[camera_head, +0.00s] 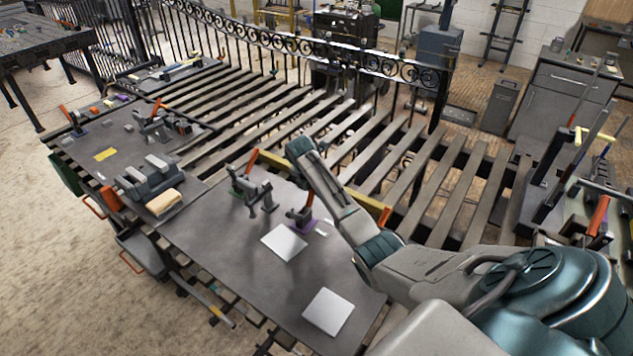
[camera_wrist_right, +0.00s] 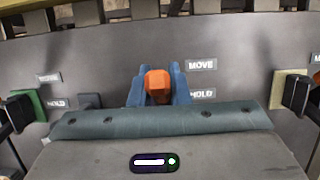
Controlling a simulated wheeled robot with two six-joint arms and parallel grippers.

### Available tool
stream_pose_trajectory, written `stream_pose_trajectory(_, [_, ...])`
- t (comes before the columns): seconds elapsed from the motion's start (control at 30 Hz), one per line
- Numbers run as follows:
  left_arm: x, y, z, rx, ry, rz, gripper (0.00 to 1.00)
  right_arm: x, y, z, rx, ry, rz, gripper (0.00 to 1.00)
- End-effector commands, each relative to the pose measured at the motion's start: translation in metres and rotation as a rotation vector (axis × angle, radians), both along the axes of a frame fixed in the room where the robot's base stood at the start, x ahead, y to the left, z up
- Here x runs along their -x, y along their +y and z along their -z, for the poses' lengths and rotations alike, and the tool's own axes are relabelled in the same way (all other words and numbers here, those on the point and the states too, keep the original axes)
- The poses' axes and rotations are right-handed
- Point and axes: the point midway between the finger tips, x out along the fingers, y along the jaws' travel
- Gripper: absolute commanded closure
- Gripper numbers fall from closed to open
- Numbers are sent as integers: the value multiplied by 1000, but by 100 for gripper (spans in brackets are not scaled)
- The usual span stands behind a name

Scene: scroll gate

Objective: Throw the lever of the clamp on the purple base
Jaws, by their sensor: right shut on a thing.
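The clamp on the purple base (camera_head: 301,225) stands on the dark table, just left of my right arm in the head view. Its orange lever (camera_head: 309,203) stands up beside the arm, its upper end partly hidden there. In the right wrist view the blue fingers of my right gripper (camera_wrist_right: 158,88) are shut on the orange lever end (camera_wrist_right: 157,80). The clamp body and purple base are hidden in that view. White MOVE (camera_wrist_right: 202,64) and HOLD (camera_wrist_right: 202,94) labels lie to the right of the fingers. My left gripper is not in view.
A clamp on a green base (camera_head: 236,190) stands left of the purple one; its green base (camera_wrist_right: 30,104) shows at the wrist view's left. A yellowish base (camera_wrist_right: 290,88) lies at its right. Two pale plates (camera_head: 284,242) (camera_head: 328,311) lie on the table front. A slatted frame is behind.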

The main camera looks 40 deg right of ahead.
Motion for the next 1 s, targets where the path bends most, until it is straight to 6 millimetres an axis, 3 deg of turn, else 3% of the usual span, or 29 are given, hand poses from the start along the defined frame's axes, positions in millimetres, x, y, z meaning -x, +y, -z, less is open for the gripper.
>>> stream_pose_trajectory(0.03, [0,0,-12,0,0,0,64,1,4,-7,32,-8,-3,100])
stream_pose_trajectory(0.23, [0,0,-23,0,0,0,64,3,13,-9,159,-47,-2,100])
stream_pose_trajectory(0.53, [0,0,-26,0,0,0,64,6,21,-10,271,-79,0,100])
stream_pose_trajectory(1.0, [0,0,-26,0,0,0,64,6,22,-10,292,-85,0,100])
